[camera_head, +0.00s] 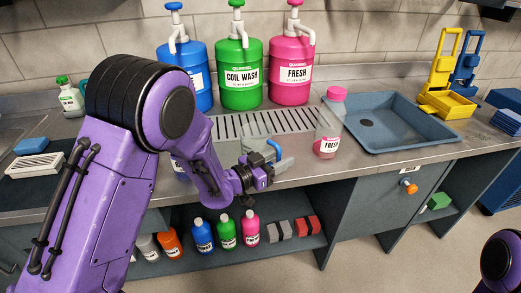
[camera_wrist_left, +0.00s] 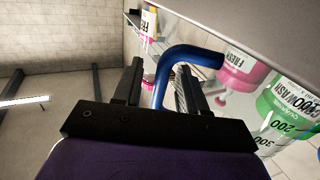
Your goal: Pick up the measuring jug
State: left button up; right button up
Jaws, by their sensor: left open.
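The measuring jug (camera_head: 256,146) stands on the steel counter in the head view, clear-walled and partly hidden behind my left arm. Its blue handle (camera_head: 274,149) shows at its right side. In the left wrist view the curved blue handle (camera_wrist_left: 190,53) lies between the two fingers of my left gripper (camera_wrist_left: 160,70). Gaps seem to show beside the handle, so the fingers stand around it without closing on it. Black volume marks show at the right of that view. My left gripper (camera_head: 277,163) is open at the handle. My right gripper is out of view.
A clear bottle with a pink cap (camera_head: 328,138) stands just right of the jug. Blue, green (camera_head: 238,75) and pink drums stand behind. A grey sink tray (camera_head: 428,135) and a yellow wringer (camera_head: 447,100) are at the right.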

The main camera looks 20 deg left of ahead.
pick_arm(q)
grip_shut()
jog(key=shift+r, duration=0.15)
